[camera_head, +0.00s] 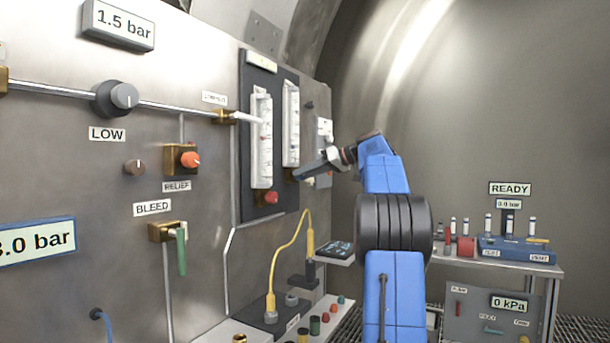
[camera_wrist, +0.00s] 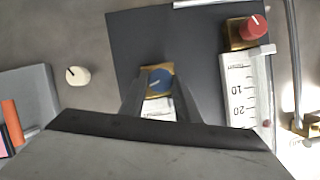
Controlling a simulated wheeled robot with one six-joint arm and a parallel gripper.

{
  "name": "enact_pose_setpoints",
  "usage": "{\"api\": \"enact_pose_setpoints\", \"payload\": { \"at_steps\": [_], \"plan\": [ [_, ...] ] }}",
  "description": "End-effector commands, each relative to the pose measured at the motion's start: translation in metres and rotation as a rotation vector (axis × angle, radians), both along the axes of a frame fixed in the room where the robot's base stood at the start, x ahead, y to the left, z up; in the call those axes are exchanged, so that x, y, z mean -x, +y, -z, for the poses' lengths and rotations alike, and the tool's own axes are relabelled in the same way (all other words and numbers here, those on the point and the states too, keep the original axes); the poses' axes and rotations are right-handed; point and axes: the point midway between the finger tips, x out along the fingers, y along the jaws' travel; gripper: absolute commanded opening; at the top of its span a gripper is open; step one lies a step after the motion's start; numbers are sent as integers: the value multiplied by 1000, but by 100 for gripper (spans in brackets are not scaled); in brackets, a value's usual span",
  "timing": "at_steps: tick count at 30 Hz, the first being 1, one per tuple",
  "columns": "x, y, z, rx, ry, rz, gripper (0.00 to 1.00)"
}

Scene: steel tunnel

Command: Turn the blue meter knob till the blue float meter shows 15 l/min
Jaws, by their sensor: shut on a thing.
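My gripper (camera_head: 301,174) reaches the dark meter panel from the right. In the wrist view its fingers (camera_wrist: 160,90) stand on either side of the blue meter knob (camera_wrist: 158,80) and are shut on it. The knob has a pale pointer line, slanted in that view, and sits on a brass block. In the head view my gripper hides the knob. The blue float meter (camera_head: 291,122) is the right-hand white tube on the panel. Its float and scale are too small to read there. In the wrist view my gripper covers most of this meter.
The neighbouring float meter (camera_head: 262,140) has a red knob (camera_head: 271,197) below it, close to my gripper's left. A cream knob (camera_wrist: 77,76) shows beside the panel in the wrist view. A yellow cable (camera_head: 289,245) rises below, near a small dark-topped shelf (camera_head: 335,251).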

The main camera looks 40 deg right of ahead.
Motion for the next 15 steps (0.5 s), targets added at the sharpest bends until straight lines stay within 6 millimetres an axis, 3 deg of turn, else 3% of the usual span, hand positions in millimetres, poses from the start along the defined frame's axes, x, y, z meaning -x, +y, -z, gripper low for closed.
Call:
{"api": "enact_pose_setpoints", "payload": {
  "at_steps": [13, 14, 15],
  "plan": [
    [0, -1, 0, -13, 4, 1, 7],
    [0, -1, 0, -13, 4, 1, 31],
    [0, -1, 0, -13, 4, 1, 41]
  ]
}}
